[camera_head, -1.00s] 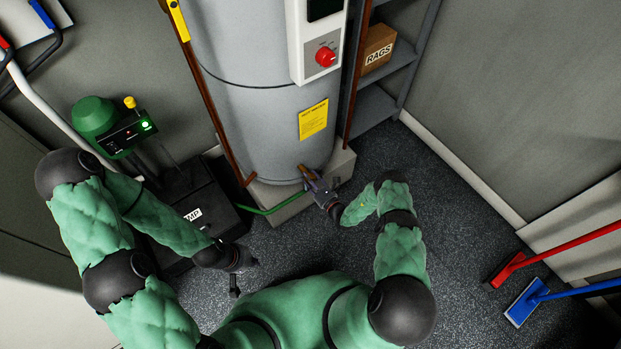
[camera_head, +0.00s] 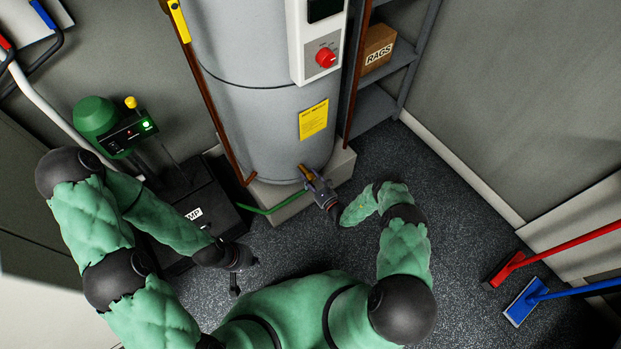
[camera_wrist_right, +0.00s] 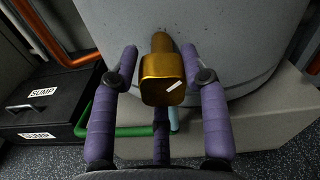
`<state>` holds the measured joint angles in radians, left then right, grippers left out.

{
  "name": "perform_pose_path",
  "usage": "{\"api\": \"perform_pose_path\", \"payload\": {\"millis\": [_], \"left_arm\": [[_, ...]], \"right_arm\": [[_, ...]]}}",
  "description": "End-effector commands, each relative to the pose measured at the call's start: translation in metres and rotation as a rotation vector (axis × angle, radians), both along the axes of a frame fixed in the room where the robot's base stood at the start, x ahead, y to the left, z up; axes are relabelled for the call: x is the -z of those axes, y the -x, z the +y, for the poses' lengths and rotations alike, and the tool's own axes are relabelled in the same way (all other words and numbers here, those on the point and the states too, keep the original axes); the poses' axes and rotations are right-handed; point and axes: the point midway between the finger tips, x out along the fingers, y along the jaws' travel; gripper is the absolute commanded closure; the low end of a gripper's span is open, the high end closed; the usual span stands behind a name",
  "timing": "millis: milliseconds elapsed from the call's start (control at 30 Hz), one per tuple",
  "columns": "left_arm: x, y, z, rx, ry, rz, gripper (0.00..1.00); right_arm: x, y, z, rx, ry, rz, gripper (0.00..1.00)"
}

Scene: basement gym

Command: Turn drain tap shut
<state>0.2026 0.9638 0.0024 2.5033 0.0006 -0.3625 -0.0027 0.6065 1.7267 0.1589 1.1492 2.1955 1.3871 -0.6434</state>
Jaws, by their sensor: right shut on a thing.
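The brass drain tap (camera_wrist_right: 163,72) sticks out low on the front of the grey tank, with a white mark on its square end that slants up to the right. In the head view only a small bit of the tap (camera_head: 303,169) shows. My right gripper (camera_wrist_right: 160,60) has its purple fingers on either side of the tap and is shut on it. It also shows in the head view (camera_head: 311,179). My left gripper (camera_head: 246,276) hangs empty over the floor left of the tank front, its fingers apart.
The tank (camera_head: 265,120) stands on a pale plinth (camera_head: 275,212). A green hose (camera_wrist_right: 118,131) runs low beside the plinth. A black sump box (camera_head: 180,215) is at the left. The floor between is clear.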

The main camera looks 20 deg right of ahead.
Motion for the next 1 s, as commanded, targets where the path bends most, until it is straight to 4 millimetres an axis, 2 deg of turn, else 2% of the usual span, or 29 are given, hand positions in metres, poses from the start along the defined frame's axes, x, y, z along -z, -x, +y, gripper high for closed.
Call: {"api": "perform_pose_path", "payload": {"millis": [33,600,1000], "left_arm": [[-0.0015,-0.0001,0.0,0.0,0.0,0.0,1.0],[-0.0057,0.0,0.0,0.0,0.0,0.0,1.0],[-0.0073,0.0,0.0,0.0,0.0,0.0,1.0]], "right_arm": [[-0.0073,-0.0049,-0.0023,-0.001,0.045,-0.034,0.87],[-0.0065,-0.005,0.0007,-0.003,0.548,-0.219,0.88],[-0.0039,-0.003,0.0042,-0.007,0.792,-0.306,0.9]]}}
